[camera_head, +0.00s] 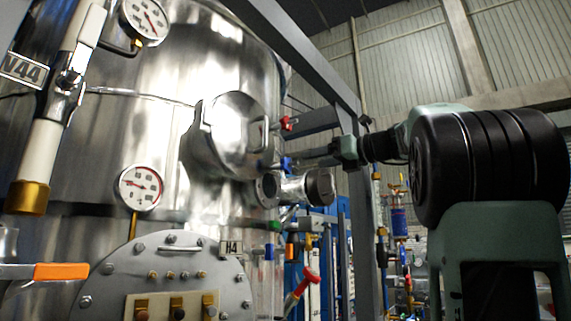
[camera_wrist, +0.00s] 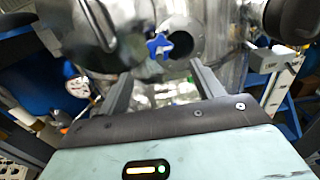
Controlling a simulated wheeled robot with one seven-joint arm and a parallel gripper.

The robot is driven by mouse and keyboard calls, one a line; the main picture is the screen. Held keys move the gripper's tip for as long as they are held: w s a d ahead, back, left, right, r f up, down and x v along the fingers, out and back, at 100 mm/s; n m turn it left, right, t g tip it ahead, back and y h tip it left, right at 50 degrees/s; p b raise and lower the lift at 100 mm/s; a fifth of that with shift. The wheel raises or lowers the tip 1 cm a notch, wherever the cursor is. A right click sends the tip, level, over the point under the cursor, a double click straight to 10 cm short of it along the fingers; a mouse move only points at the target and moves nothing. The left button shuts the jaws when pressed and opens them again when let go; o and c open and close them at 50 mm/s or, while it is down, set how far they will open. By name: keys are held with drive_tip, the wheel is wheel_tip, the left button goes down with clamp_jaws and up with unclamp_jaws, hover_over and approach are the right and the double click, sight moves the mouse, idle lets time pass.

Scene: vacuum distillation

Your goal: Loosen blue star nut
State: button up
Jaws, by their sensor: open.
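The blue star nut (camera_head: 286,163) is at the lower right edge of the round hatch (camera_head: 238,135) on the steel vessel. It also shows in the wrist view (camera_wrist: 159,45), at the top centre beside a dark round port opening. My gripper (camera_wrist: 160,73) is open, with one finger on each side of the picture and nothing between them. The nut appears beyond the fingertips and between them; the gap to it is hard to judge. In the head view my gripper reaches in from the right, close to the nut, and its fingertips are hard to make out.
A short flanged pipe (camera_head: 295,189) juts out just below the nut. A red star nut (camera_head: 286,124) is higher on the hatch edge. A grey frame post (camera_head: 358,210) and beam stand near my arm. A lower round cover (camera_head: 170,262) and gauges are on the vessel.

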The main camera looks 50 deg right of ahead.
sight(289, 166)
drive_tip(key=w+p, duration=0.1)
drive_tip(key=w, duration=0.2)
drive_tip(key=w+p, duration=0.1)
drive_tip(key=w, duration=0.3)
drive_tip(key=w+p, duration=0.1)
drive_tip(key=w, duration=0.2)
drive_tip(key=shift+w+a, duration=0.35)
drive_tip(key=shift+a, duration=0.05)
drive_tip(key=c, duration=1)
